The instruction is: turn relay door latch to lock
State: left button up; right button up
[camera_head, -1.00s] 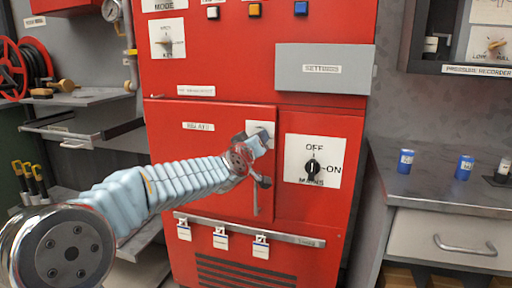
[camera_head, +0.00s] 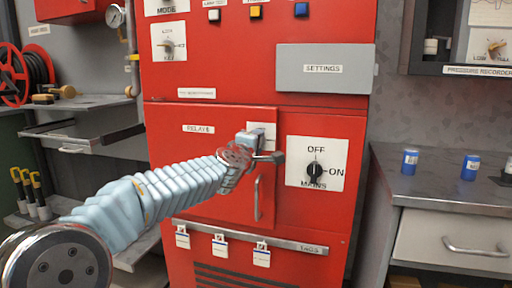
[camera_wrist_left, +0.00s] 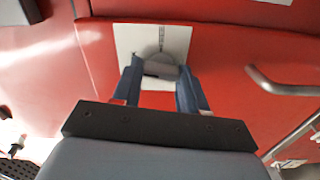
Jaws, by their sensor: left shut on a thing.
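The red relay door (camera_head: 205,160), labelled RELAYS, is closed on the red cabinet. Its latch is a round grey knob (camera_wrist_left: 160,66) on a white plate (camera_wrist_left: 150,40), seen in the left wrist view. My left gripper (camera_wrist_left: 160,85) has its two blue-grey fingers on either side of the knob and is shut on it. In the head view my left gripper (camera_head: 257,142) is at the door's upper right corner and hides most of the latch and its plate. A vertical door handle (camera_head: 257,198) is just below. My right gripper is not in view.
The MAINS switch (camera_head: 315,172) is right of the door. A rail with several hanging tags (camera_head: 250,237) runs below. A grey settings panel (camera_head: 324,68) is above. A counter (camera_head: 440,185) with blue cans is at right.

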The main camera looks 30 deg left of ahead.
pick_arm(q)
jog(key=shift+f+n, duration=0.1)
jog(key=shift+n, duration=0.8)
jog(key=o, duration=1.1)
jog(key=shift+c, duration=0.2)
jog(key=v, duration=1.3)
jog(key=shift+s+d, duration=0.15)
jog(key=shift+s, duration=0.2)
